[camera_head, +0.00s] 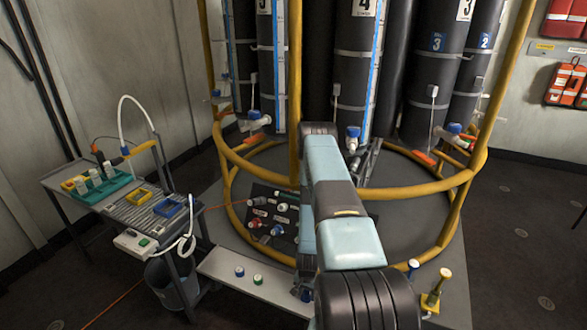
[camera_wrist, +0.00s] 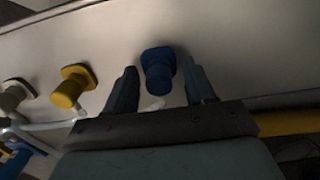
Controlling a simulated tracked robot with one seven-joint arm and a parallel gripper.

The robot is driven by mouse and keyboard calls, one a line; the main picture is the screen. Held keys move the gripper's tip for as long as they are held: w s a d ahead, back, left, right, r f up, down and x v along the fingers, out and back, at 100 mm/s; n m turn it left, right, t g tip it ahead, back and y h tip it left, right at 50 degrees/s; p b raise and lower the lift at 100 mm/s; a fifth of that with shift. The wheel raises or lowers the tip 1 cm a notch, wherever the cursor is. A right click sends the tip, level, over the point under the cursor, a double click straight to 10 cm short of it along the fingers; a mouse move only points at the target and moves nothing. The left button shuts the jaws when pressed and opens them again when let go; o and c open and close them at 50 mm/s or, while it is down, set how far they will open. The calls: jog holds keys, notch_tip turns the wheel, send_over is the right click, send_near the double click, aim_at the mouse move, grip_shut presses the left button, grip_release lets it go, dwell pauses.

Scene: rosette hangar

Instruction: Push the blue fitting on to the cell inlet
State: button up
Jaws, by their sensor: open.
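In the wrist view, a blue fitting (camera_wrist: 158,70) with a round knob and a wider base is at a pale surface. My gripper (camera_wrist: 161,72) is open, with one dark finger on each side of the fitting; a gap shows on both sides. In the head view my arm folds down over the pale bench (camera_head: 235,276), and my gripper is mostly hidden behind the arm. Tall black numbered cells stand at the back. A blue and white connection (camera_head: 353,138) shows low on cell 4. I cannot tell which inlet is meant.
A yellow fitting (camera_wrist: 73,88) and a pale fitting (camera_wrist: 16,95) sit left of the blue one. The yellow cage rail (camera_head: 440,187) surrounds the cells. A dark panel (camera_head: 272,217) holds several fittings. A cart (camera_head: 140,215) stands left; floor at right is open.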

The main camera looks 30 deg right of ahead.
aim_at(307, 292)
dwell(0.6)
grip_shut()
dwell(0.3)
jog(key=shift+r, duration=0.1)
jog(key=shift+r, duration=2.85)
